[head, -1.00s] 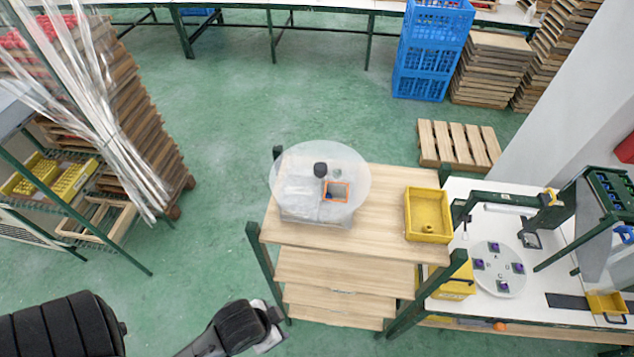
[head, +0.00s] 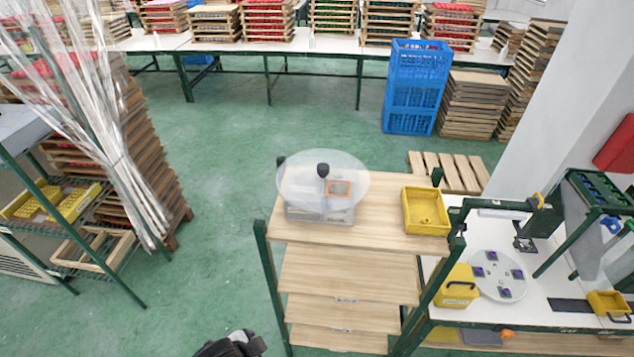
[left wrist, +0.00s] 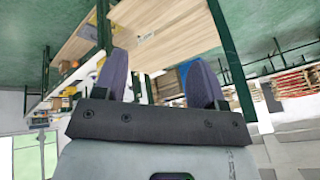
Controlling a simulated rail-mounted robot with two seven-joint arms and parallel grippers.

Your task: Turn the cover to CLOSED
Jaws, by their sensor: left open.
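In the head view, a round translucent cover (head: 296,184) with a black knob (head: 323,170) lies over a grey box (head: 305,213) on top of the wooden shelf unit. An orange-framed opening (head: 340,188) shows at the right part of the cover. I cannot read any CLOSED mark. In the left wrist view my left gripper (left wrist: 160,82) is open, its two purple-grey fingers apart with nothing between them. In the head view only a dark part of my arm shows at the bottom edge, well below the cover. My right gripper is in neither view.
A yellow bin (head: 427,212) stands right of the cover on the shelf top (head: 385,218). Green posts (head: 268,285) rise at the shelf's corners. A white table (head: 545,270) with a round plate (head: 500,289) adjoins at right.

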